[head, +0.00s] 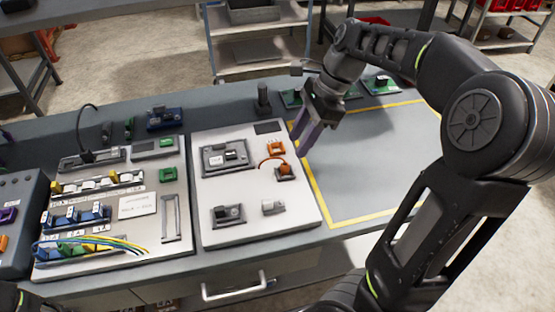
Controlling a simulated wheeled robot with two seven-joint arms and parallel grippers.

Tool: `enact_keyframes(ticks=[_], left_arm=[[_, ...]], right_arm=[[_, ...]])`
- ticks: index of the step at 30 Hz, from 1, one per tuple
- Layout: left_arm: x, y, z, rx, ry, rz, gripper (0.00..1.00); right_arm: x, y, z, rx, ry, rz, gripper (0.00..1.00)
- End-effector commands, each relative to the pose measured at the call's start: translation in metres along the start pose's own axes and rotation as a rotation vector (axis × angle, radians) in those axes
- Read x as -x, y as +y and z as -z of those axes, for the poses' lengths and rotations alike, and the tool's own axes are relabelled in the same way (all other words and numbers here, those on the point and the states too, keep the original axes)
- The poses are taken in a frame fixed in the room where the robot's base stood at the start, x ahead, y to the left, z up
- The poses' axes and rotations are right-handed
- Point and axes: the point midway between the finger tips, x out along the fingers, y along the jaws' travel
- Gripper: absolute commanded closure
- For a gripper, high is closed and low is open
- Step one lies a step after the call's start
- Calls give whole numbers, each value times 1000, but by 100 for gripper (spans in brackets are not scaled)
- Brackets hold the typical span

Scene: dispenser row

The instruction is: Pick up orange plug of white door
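The white door (225,215) is a pale panel lying on the bench in the middle. An orange plug (285,170) sits on a dark block at its right side, with a thin orange wire arching to its left. A second orange part (275,147) sits just above it, near the panel's far right edge. My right gripper (304,143) hangs over the panel's right edge, to the right of and apart from both orange parts. Its fingers point down and overlap in this view, so their opening is unclear. My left gripper does not show.
Dark modules (226,156) and a small grey part (273,207) stand on the panel. A board (138,206) with coloured connectors and wires lies to the left. A yellow-outlined area (365,180) at the right is mostly clear. Green boards (380,84) lie beyond it.

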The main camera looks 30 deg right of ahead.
Motion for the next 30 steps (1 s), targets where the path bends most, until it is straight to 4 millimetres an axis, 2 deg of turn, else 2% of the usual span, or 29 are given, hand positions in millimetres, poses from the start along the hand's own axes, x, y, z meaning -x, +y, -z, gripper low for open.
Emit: enact_keyframes(ticks=[6,14,24,30], left_arm=[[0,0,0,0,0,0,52],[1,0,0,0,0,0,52],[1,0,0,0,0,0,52],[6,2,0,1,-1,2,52]], right_arm=[[-2,0,0,1,0,-1,62],[-26,0,0,1,1,-3,62],[-29,0,0,1,0,-1,62],[-52,1,0,0,2,-5,62]])
